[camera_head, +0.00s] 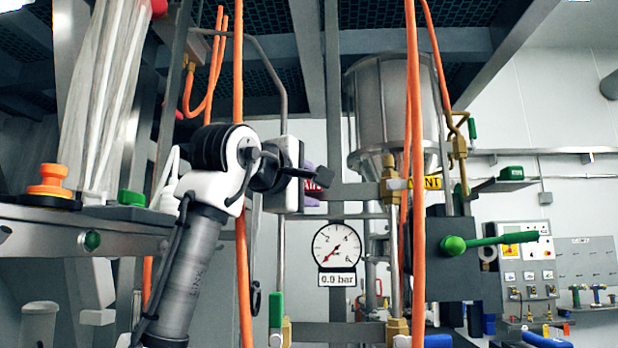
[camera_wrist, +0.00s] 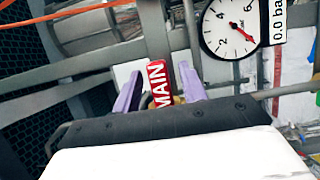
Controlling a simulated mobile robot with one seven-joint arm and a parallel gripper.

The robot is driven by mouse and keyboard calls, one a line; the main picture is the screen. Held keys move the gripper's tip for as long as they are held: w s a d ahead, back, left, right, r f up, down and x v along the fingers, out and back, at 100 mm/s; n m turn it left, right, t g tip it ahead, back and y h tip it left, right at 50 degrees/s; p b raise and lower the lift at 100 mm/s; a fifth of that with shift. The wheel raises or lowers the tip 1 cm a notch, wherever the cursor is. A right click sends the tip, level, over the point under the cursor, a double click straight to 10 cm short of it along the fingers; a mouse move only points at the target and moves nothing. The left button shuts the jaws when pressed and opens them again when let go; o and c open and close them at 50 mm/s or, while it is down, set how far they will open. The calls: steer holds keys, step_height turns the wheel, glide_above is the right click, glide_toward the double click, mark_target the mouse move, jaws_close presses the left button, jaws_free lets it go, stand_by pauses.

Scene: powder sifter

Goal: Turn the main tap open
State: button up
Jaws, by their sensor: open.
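The main tap shows as a red piece lettered MAIN (camera_wrist: 159,84) in the wrist view, with a bit of brass (camera_wrist: 178,99) beside its lower end. My gripper (camera_wrist: 158,78) is open, with one purple finger on each side of the red piece. I cannot tell whether either finger touches it. The rest of the tap is hidden behind my gripper.
A pressure gauge (camera_head: 337,245) reads 0.0 bar, just below and right of my gripper. A yellow VENT piece (camera_head: 430,182) lies further right. Orange hoses (camera_head: 417,150) hang in front of the frame. A green-handled lever (camera_head: 490,240) sticks out at the right.

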steer(key=shift+w, duration=0.15)
jaws_close()
